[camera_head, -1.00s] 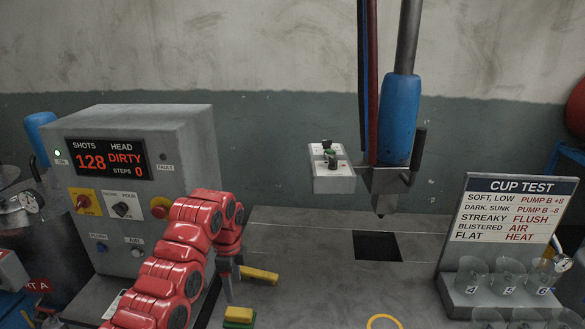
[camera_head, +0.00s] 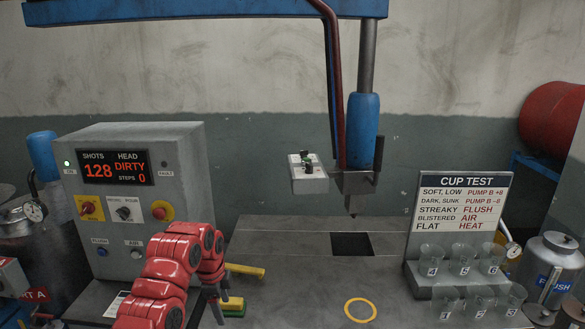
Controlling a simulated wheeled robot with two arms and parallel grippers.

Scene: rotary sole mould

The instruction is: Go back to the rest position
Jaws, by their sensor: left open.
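My left arm comes in from the lower left as red segments, and its gripper (camera_head: 216,303) points down over the table's left part, in front of the control box. The gripper is open and I see nothing between its fingers. A yellow-handled tool (camera_head: 245,270) lies just behind it on the table. A yellow and green block (camera_head: 233,307) lies right beside the fingers; I cannot tell whether they touch. My right gripper is not in view.
The grey control box (camera_head: 185,150) reads 128 shots, head DIRTY, steps 0. A mixing head (camera_head: 355,185) hangs over a dark square opening (camera_head: 352,244). A CUP TEST stand (camera_head: 463,200) with several clear cups is at right. A yellow ring (camera_head: 360,310) marks bare table. A metal canister (camera_head: 550,262) stands far right.

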